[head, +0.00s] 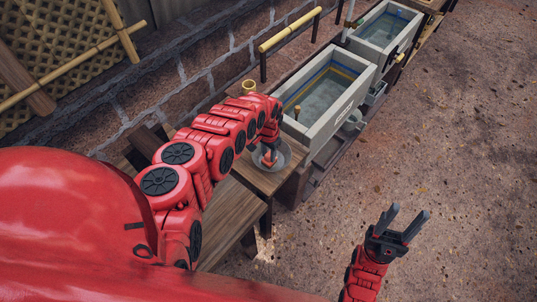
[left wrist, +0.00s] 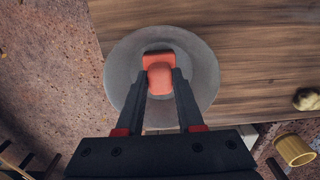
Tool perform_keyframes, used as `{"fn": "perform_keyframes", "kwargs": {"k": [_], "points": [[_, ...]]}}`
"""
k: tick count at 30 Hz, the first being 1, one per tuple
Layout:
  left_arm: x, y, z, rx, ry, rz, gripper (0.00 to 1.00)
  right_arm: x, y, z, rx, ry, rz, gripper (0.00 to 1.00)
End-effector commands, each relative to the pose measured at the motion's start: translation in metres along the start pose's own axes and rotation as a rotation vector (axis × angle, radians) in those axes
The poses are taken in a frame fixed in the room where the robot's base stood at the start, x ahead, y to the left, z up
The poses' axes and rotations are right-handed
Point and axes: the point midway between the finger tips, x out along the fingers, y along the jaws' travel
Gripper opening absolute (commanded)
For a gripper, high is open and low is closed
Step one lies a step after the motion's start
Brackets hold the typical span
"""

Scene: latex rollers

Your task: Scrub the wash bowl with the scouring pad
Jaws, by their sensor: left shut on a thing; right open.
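The wash bowl (head: 283,151) is a round grey bowl on a small wooden table; it also shows in the left wrist view (left wrist: 200,62). The scouring pad (left wrist: 158,60) is red-orange with a rounded grip, and lies over the bowl's inside. My left gripper (left wrist: 161,80) is shut on the pad's grip, pointing down into the bowl. Whether the pad touches the bowl's floor I cannot tell. In the head view the left arm and gripper (head: 268,156) cover part of the bowl. My right gripper (head: 397,222) is open and empty over bare ground at the lower right.
The wooden table (left wrist: 255,50) has a free surface right of the bowl. A yellow cup (left wrist: 294,150) and a small tan object (left wrist: 306,99) are near its edge. Water-filled stone troughs (head: 325,92) stand beyond the table. The ground at right is clear.

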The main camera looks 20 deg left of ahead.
Motion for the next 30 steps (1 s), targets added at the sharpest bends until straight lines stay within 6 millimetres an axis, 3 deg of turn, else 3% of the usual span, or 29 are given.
{"fn": "perform_keyframes", "kwargs": {"k": [18,30], "points": [[0.003,-0.002,-0.033,0.0,0.002,-0.001,0.0,-0.055,-0.003,0.009,0.0,0.0,0.0,0.5],[-0.002,-0.002,-0.035,0.0,0.0,0.0,0.0,-0.054,-0.003,0.009,0.0,0.0,0.0,0.5]]}}
